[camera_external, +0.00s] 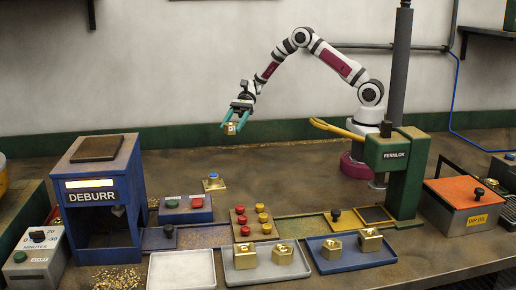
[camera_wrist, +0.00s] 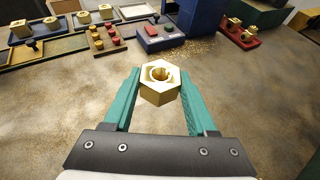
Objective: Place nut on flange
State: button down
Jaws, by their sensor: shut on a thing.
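My gripper (camera_external: 235,121) is raised above the back of the bench in the external view, its teal fingers shut on a brass hex nut (camera_external: 230,128). In the wrist view the nut (camera_wrist: 160,84) sits between the fingertips (camera_wrist: 160,88), its round hole facing up toward the camera. It is clear of the bench. I cannot tell which thing is the flange.
A grey tray (camera_external: 240,277) and a blue tray (camera_external: 330,267) hold brass nuts at the front. A blue DEBURR machine (camera_external: 95,195) stands left, a green FERNLOK press (camera_external: 405,170) right. A red tray (camera_wrist: 240,40) holds brass parts. The back bench is mostly clear.

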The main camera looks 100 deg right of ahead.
aim_at(225, 122)
jog(key=shift+w+a, duration=1)
jog(key=shift+w, duration=0.25)
jog(key=x, duration=0.3)
jog(key=f+x, duration=0.1)
jog(key=x, duration=0.7)
jog(key=shift+s+f, duration=0.15)
jog(key=shift+f, duration=2.25)
jog(key=shift+f, duration=0.15)
jog(key=shift+c, duration=1)
grip_release()
